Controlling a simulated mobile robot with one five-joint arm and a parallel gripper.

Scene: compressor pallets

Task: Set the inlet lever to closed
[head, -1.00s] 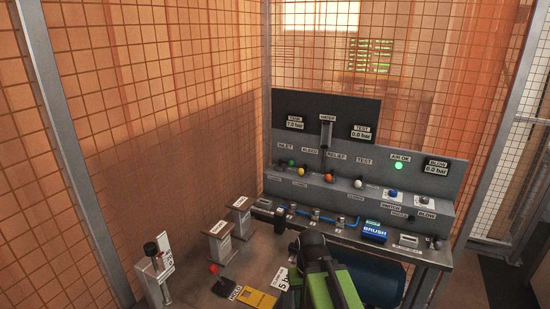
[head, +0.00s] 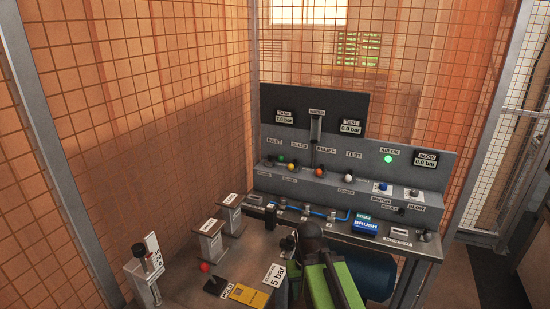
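The inlet lever has a green ball knob (head: 281,158) and stands at the left end of the grey control panel (head: 420,190), below the INLET label (head: 275,143). The small plates under it are too small to read, so I cannot tell which position it is in. My gripper (head: 291,243) is at the end of my green and black arm, low in the picture in front of the bench. It is well apart from the lever. Its fingers are dark and partly hidden behind my arm, so I cannot tell whether they are open.
Orange, yellow and white knobs stand right of the inlet lever. A green AIR OK lamp (head: 388,159) is lit. A blue BRUSH box (head: 366,225) and a blue hose lie on the bench. A red-ball lever (head: 204,267) and small stands are at left. Mesh fencing encloses the area.

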